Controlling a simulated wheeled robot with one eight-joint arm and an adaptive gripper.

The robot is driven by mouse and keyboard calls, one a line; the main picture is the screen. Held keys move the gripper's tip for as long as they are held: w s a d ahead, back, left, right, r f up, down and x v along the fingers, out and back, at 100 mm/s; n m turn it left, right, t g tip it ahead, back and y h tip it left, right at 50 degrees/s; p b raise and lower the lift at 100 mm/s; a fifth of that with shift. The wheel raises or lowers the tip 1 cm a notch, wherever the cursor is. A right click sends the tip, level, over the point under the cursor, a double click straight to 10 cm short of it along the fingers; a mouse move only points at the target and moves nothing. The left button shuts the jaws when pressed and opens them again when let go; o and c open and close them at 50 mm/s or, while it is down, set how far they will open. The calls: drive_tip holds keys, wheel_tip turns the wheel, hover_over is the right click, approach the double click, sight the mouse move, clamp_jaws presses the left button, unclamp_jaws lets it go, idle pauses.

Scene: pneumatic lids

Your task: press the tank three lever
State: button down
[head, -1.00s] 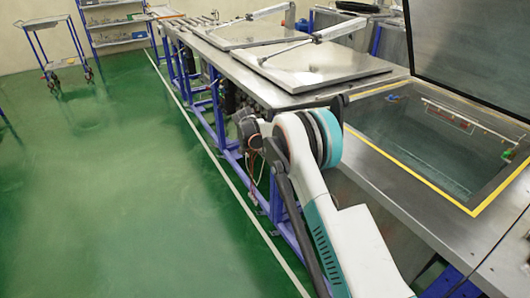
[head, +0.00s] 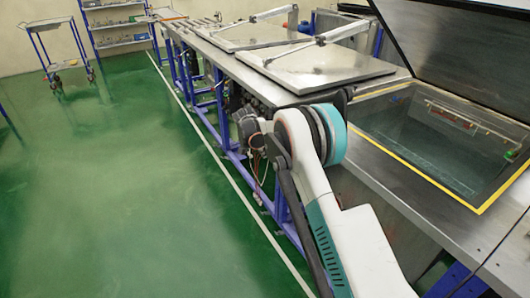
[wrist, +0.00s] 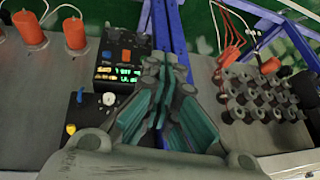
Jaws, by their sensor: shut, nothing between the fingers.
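In the head view the tank with the yellow-edged rim (head: 400,155) stands at the right, its dark lid (head: 450,50) raised and leaning over the opening. Which lever belongs to tank three is not readable.
Orange cylinders (wrist: 75,33) stand at the upper left of the wrist view. A cluster of grey round fittings (wrist: 265,100) lies at the right. Two tanks with closed steel lids (head: 322,68) stand farther along the line.

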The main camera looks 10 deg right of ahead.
drive_tip(key=s+a+r+p, duration=0.2)
drive_tip(key=s+a, duration=0.3)
drive_tip(key=a, duration=0.3)
drive_tip(key=shift+s+a+p, duration=0.15)
drive_tip(key=shift+s+p, duration=0.05)
drive_tip(key=shift+p, duration=0.25)
drive_tip(key=s+d+r+n+y, duration=0.1)
drive_tip(key=s+d+r+n, duration=0.3)
drive_tip(key=s+r, duration=0.7)
drive_tip(key=s+d+r+n+y, duration=0.15)
drive_tip(key=s+d+r, duration=0.55)
drive_tip(key=r, duration=0.7)
drive_tip(key=s+d+r+n+t, duration=0.1)
drive_tip(key=s+r+n, duration=0.1)
drive_tip(key=s, duration=0.6)
drive_tip(key=s+d+r+n+t, duration=0.1)
drive_tip(key=s+r+n, duration=0.1)
drive_tip(key=s, duration=0.6)
drive_tip(key=s+f+n+y, duration=0.1)
drive_tip(key=s+f+n, duration=0.1)
drive_tip(key=s, duration=0.5)
drive_tip(key=s+d+f+n+t, duration=0.1)
drive_tip(key=s+f, duration=0.1)
drive_tip(key=s, duration=0.5)
drive_tip(key=shift+s+d+f+n+y, duration=0.15)
drive_tip(key=shift+s+n+y, duration=0.2)
